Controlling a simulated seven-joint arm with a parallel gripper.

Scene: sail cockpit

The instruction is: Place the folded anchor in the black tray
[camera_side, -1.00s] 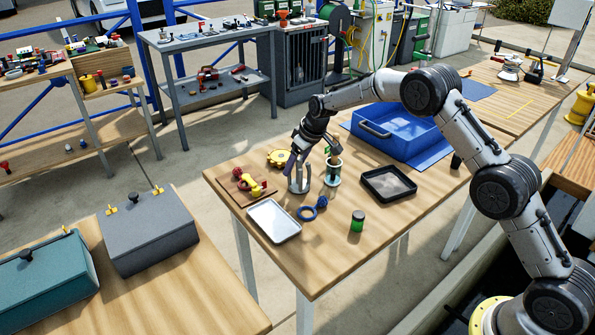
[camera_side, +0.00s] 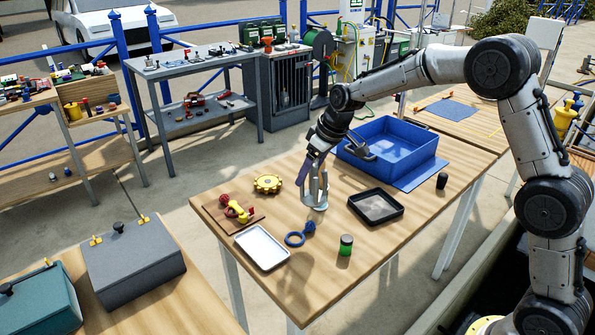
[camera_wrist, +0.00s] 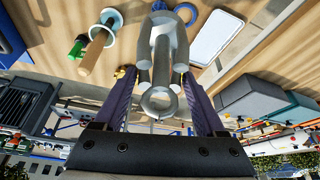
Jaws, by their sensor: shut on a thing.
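My gripper (camera_side: 316,160) is shut on the grey folded anchor (camera_side: 318,188). The anchor hangs roughly upright below the fingers, above the wooden table. In the wrist view the anchor (camera_wrist: 163,50) lies between the two purple-grey fingers, with its ring end toward the palm. The black tray (camera_side: 376,207) is a shallow rectangle, flat on the table to the right of the anchor in the side view. It looks empty. I cannot make it out in the wrist view.
A spool-like piece with a wooden handle (camera_wrist: 97,48) stands close to the anchor, mostly hidden behind it from the side. A blue ring (camera_side: 296,239), white tray (camera_side: 262,248), green jar (camera_side: 346,245), yellow gear (camera_side: 267,184) and blue bin (camera_side: 415,160) surround the work.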

